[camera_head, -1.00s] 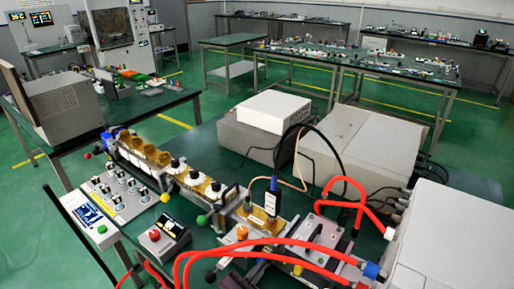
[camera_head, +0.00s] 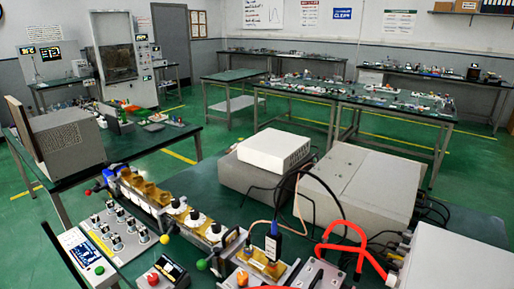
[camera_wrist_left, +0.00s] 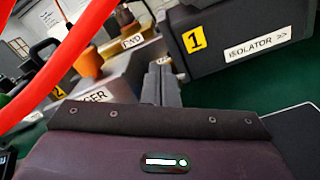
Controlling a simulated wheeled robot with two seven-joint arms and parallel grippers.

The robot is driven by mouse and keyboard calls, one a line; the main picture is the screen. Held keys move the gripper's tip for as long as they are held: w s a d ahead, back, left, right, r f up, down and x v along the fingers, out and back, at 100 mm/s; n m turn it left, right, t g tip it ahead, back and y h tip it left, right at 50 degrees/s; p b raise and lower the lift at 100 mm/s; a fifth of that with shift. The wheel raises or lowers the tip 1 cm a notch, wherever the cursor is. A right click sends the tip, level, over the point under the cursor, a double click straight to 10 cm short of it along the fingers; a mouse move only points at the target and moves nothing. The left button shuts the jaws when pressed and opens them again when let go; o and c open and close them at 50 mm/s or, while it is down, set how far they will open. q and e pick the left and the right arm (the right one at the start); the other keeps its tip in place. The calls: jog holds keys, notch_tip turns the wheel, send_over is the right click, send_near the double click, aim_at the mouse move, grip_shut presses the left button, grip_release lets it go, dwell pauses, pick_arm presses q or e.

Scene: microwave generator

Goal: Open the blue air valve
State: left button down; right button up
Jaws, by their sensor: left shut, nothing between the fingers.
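I cannot make out a blue air valve for certain in the current views. In the head view, a red hose (camera_head: 345,247) curves to a small fitting (camera_head: 392,279) at the lower right, too small to identify. My left gripper (camera_wrist_left: 163,85) shows in the left wrist view, its dark fingers together and empty. It is beside a dark grey block labelled "ISOLATOR" (camera_wrist_left: 250,45) with a yellow "1" tag. A thick red hose (camera_wrist_left: 60,60) crosses the left of that view. Neither gripper shows in the head view.
An orange knob (camera_wrist_left: 86,63) and an "FWD" label (camera_wrist_left: 132,42) lie beyond the fingers. The bench holds a waveguide line (camera_head: 180,208), a switch panel (camera_head: 117,228), a red-button box (camera_head: 160,275) and a white box (camera_head: 274,149). Green tabletop shows right of the fingers.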

pick_arm(q)
jog(key=shift+s+a+r+p, duration=0.2)
jog(key=shift+s+a+p, duration=0.05)
jog(key=shift+s+p, duration=0.25)
jog(key=p+v, duration=0.2)
jog(key=v, duration=0.2)
jog(key=shift+s+a+p, duration=0.25)
jog(key=shift+s+p, duration=0.1)
jog(key=shift+p, duration=0.05)
jog(key=shift+f, duration=0.1)
